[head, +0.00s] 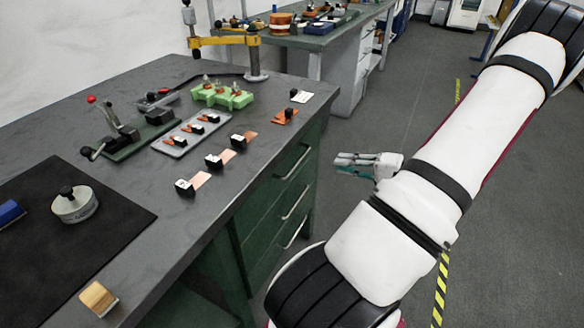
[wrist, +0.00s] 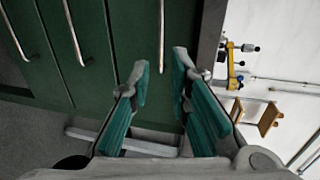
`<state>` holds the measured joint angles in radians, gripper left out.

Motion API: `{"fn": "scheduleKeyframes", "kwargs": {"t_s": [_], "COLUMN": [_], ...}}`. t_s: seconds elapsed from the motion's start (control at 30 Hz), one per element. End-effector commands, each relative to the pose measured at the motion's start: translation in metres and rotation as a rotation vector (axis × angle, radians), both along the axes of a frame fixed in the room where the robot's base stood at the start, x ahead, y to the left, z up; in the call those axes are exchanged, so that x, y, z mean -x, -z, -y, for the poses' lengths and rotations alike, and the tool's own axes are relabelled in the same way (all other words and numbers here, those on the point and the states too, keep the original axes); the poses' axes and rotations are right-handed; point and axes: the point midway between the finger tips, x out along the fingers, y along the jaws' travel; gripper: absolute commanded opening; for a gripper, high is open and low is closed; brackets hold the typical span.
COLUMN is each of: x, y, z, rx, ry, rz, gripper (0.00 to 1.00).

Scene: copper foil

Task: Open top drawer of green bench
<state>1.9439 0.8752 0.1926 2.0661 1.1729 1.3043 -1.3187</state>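The green bench (head: 235,235) has a dark grey top and a stack of green drawers on its right side. The top drawer (head: 285,175) is shut; its silver bar handle (head: 294,161) lies just below the bench top. My gripper (head: 343,164) is to the right of this handle, apart from it, pointing at the drawer fronts. In the wrist view, turned on its side, my gripper (wrist: 161,68) is open and empty, with teal finger pads. The top handle (wrist: 162,35) shows ahead, between the fingertips in the picture. The lower handles (wrist: 75,33) are to the left.
The bench top holds a green fixture (head: 222,96), a grey tray (head: 190,134), several black clips on copper strips and a yellow-armed stand (head: 225,40). Another bench (head: 345,60) stands behind. Grey floor (head: 395,110) is clear right of the drawers.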

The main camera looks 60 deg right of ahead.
Motion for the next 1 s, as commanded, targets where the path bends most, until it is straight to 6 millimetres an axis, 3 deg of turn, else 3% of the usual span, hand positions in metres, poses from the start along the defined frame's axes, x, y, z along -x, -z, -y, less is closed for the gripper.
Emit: {"fn": "scheduleKeyframes", "kwargs": {"t_s": [0.17,0.6,0.8,1.0], "x": [-0.021,-0.103,-0.126,-0.133], "y": [0.004,0.021,0.026,0.027], "z": [-0.002,-0.01,-0.011,-0.011], "rx": [0.0,-0.001,-0.001,0.0], "ry": [-0.005,-0.007,-0.005,-0.004], "rz": [0.001,0.0,-0.001,-0.002], "gripper": [0.18,0.18,0.18,0.18]}}
